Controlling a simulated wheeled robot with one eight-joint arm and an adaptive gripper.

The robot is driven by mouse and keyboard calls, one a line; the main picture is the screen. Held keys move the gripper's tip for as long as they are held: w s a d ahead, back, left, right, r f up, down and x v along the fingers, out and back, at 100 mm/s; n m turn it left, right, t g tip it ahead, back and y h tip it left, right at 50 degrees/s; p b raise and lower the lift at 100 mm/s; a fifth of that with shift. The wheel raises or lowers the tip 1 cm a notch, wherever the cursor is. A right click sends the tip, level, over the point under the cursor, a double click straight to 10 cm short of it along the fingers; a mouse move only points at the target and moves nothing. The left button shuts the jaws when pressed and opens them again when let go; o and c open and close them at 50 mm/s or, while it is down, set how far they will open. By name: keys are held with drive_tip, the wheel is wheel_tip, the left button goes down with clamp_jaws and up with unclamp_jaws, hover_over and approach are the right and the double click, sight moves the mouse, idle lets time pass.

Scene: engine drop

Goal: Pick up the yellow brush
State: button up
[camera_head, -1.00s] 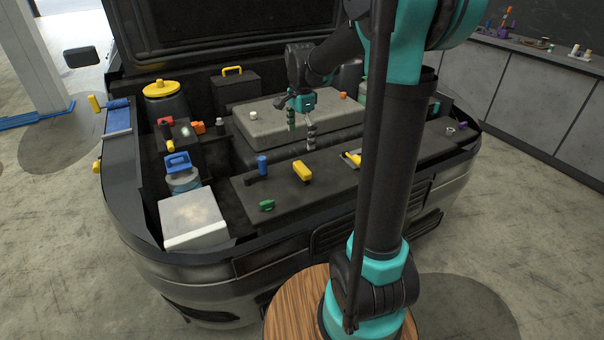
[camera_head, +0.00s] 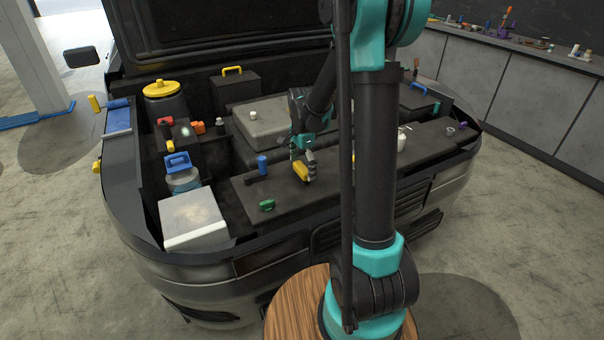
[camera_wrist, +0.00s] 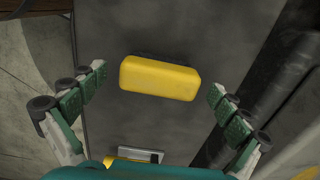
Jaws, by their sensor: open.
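The yellow brush (camera_head: 301,173) lies on the dark front panel of the engine bay, partly covered by my gripper in the head view. In the wrist view, the yellow brush (camera_wrist: 160,78) is a yellow block, slightly tilted, with a dark strip along its far edge. My gripper (camera_wrist: 158,82) is open, one finger to the left of the brush and one to the right, with gaps on both sides. In the head view my gripper (camera_head: 303,158) is right at the brush. Its height above the panel is hard to tell.
A blue-topped tool (camera_head: 262,165) lies left of the brush, and a green piece (camera_head: 266,205) nearer the front edge. A flat grey tool with a yellow part (camera_wrist: 138,156) shows near the wrist. A grey block (camera_head: 262,125) stands behind. A white bottle (camera_head: 401,142) is to the right.

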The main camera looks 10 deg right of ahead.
sight(302, 167)
drive_tip(key=shift+f, duration=0.1)
drive_tip(key=shift+c, duration=0.2)
drive_tip(key=c, duration=1.4)
drive_tip(key=shift+o, duration=0.2)
wheel_tip(302, 167, up, 20)
